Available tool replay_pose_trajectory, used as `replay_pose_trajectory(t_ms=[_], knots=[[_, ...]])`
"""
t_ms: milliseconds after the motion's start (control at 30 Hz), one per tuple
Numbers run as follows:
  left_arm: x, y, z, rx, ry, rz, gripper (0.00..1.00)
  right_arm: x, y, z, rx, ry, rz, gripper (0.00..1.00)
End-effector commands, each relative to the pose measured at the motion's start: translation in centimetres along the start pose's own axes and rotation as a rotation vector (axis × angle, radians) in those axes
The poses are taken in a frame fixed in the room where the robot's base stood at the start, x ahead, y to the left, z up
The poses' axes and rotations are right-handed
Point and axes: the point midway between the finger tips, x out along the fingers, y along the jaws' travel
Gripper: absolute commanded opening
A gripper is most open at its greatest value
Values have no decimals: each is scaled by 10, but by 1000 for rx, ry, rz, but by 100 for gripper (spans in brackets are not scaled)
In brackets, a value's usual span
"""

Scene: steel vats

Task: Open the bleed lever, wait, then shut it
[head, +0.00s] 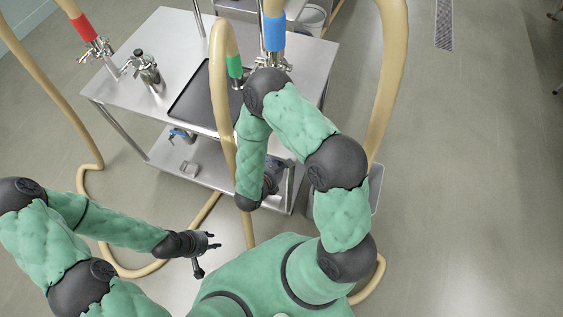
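No bleed lever can be singled out at this size. A steel valve fitting (145,72) stands upright on the left of the steel table. Steel clamps with small handles sit at a red-banded hose end (85,28), a green-banded one (235,67) and a blue-banded one (274,33). My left gripper (212,258) is open and empty, low in front of the table and well apart from these fittings. My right arm arches up by the table's front edge and bends down. Dark parts near its wrist may be my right gripper (272,176); its fingers are not clear.
The steel table (185,30) has a black tray (195,105) on top and a lower shelf (205,165) with a blue-handled item (181,134). Thick tan hoses (389,80) loop around the table and over the floor. Open floor (470,170) lies at right.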

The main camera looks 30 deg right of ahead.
Motion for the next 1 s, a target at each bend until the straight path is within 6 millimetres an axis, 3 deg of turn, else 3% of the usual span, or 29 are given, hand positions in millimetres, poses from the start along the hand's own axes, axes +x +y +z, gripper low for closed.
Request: replay_pose_trajectory(t_ms=[1000], knots=[[15,-5,-1,0,0,0,36,19,-6,14,7,-9,-9,0]])
